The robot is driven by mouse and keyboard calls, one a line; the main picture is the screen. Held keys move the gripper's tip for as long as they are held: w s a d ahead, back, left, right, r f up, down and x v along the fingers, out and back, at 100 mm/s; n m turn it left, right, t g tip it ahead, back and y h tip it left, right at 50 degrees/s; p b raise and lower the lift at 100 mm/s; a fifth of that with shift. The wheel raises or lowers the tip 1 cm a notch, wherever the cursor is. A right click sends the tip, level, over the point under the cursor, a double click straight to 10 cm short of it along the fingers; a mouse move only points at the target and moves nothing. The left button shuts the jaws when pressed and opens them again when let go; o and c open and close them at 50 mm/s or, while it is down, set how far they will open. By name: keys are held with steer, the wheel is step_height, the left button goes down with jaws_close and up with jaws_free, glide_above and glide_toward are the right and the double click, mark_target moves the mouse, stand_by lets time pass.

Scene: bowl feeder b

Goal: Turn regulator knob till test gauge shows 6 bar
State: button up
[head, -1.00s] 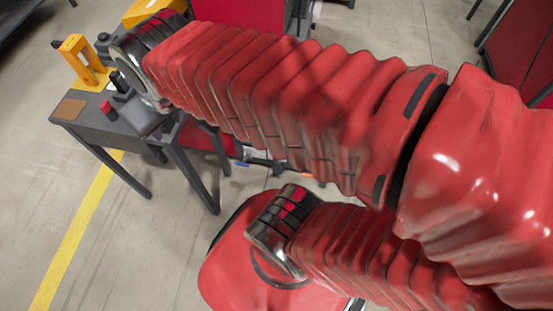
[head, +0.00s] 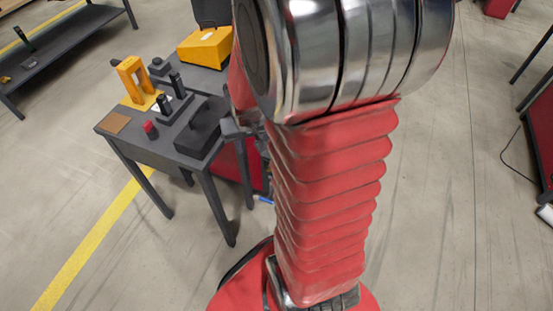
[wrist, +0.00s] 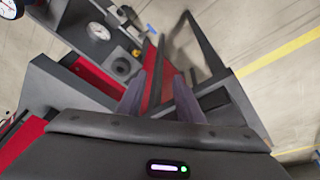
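In the wrist view a white-faced gauge (wrist: 98,31) sits on a grey panel at the upper left. A second round gauge (wrist: 9,8) is cut off at the top left corner. A dark round part (wrist: 122,67), which may be the regulator knob, lies below the first gauge. I cannot read either dial. My gripper (wrist: 160,82) is open and empty, with its two dark fingers apart and pointing up the picture. The round part is left of the fingers and I see no contact. In the head view my arm hides most of the gripper.
In the head view a dark table (head: 140,148) holds an orange bracket (head: 131,82), a red button (head: 150,129) and a black block (head: 199,136). A yellow box (head: 207,46) is behind. The wrist view shows a dark frame bar (wrist: 205,45) beside the fingers.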

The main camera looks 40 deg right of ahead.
steer(key=s+d+f+m, duration=0.2)
steer(key=s+d+f, duration=0.2)
steer(key=f, duration=0.8)
steer(key=s+d+f+m+h, duration=0.1)
steer(key=s+d+f+m, duration=0.2)
steer(key=f, duration=1)
steer(key=s+d+f+m+t, duration=0.1)
steer(key=s+d+f+m, duration=0.1)
steer(key=s+d+f, duration=0.3)
steer(key=d+f, duration=0.3)
steer(key=f, duration=0.4)
steer(key=shift+s+d+f+m+h, duration=0.2)
steer(key=shift+d+f+m+h, duration=0.1)
steer(key=shift+f+m, duration=0.1)
steer(key=shift+f, duration=0.1)
steer(key=x, duration=1.3)
steer(key=shift+f, duration=0.3)
steer(key=shift+d, duration=0.1)
steer(key=shift+c, duration=0.5)
